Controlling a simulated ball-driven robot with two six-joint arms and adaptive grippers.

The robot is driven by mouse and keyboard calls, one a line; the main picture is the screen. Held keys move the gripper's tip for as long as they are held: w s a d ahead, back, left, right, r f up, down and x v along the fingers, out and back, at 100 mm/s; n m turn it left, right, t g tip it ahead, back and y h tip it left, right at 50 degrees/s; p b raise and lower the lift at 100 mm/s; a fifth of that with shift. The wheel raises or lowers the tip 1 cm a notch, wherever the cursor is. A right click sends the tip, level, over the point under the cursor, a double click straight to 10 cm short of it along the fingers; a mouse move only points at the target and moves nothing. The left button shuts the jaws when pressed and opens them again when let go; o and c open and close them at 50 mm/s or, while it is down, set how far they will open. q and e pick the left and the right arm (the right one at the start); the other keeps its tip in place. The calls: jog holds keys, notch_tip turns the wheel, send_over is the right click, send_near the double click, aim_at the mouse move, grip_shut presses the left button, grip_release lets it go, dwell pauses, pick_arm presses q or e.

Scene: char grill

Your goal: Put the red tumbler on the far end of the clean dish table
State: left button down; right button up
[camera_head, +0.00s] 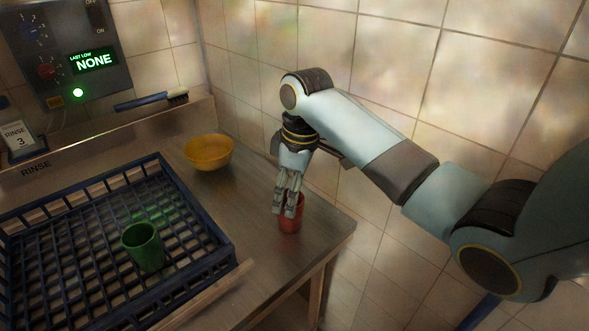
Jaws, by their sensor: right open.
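The red tumbler (291,221) stands upright on the steel dish table (262,247), near the table's right-hand end. My right gripper (284,209) points down at the tumbler, and its open fingers overlap the rim in this view. The fingers hide part of the tumbler's upper left side. I cannot tell whether they touch it. My left gripper is not in view.
A blue dish rack (203,216) holds a green tumbler (143,247) at the left. A yellow bowl (208,152) sits behind the rack. A brush (150,100) lies on the back ledge. A tiled wall (350,60) rises close behind my right arm.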

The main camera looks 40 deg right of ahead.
notch_tip(320, 180, up, 8)
jog(key=shift+s+d, duration=0.25)
jog(key=shift+s, duration=0.2)
jog(key=shift+f, duration=0.1)
